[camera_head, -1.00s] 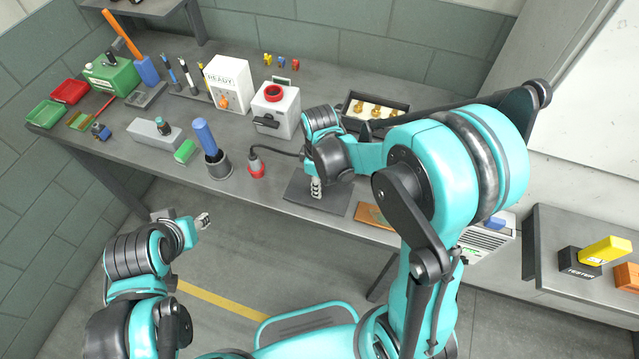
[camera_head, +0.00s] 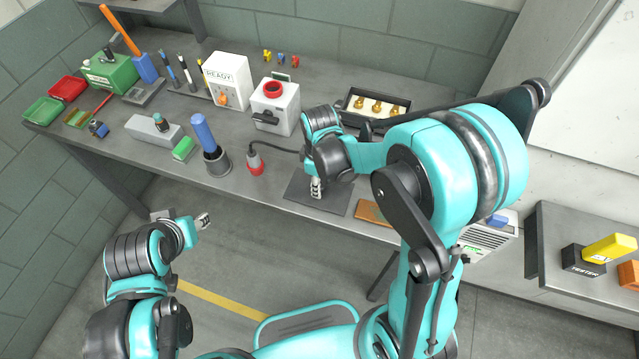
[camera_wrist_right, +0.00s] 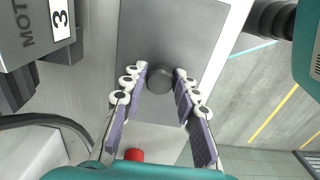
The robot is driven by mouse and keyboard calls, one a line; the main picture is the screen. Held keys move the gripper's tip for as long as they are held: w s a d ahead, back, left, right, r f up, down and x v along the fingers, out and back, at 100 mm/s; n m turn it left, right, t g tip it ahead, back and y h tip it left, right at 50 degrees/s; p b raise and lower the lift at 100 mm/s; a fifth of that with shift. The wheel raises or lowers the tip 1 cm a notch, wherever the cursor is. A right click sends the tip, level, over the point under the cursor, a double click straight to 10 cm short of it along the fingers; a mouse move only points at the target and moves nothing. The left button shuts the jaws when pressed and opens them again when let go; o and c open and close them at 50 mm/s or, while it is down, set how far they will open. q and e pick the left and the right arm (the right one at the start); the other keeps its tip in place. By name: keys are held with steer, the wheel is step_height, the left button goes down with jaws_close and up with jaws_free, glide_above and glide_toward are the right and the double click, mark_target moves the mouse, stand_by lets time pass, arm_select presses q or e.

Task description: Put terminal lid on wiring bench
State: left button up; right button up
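My right gripper (camera_wrist_right: 161,78) points down over a flat grey mat (camera_wrist_right: 205,30) on the long bench. Its fingertips sit against both sides of a small dark grey round piece (camera_wrist_right: 160,80). I cannot tell whether this piece is the terminal lid or a knob, nor whether it is clear of the mat. In the head view the right fingers (camera_head: 316,188) are low over the mat (camera_head: 333,200), and the piece is hidden. My left gripper (camera_head: 203,222) is in front of the bench, over the floor and away from the objects; its fingers are too small to read.
A grey motor housing marked 3 (camera_wrist_right: 30,40) stands close beside the right gripper, with a black cable nearby. A red plug (camera_head: 255,160) and a cup with a blue-handled tool (camera_head: 215,160) stand to the left. An orange-brown board (camera_head: 370,212) lies right of the mat.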

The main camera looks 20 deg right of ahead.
steer(key=shift+o, duration=0.9)
step_height(320, 180, up, 12)
jaws_close()
stand_by(0.4)
stand_by(0.7)
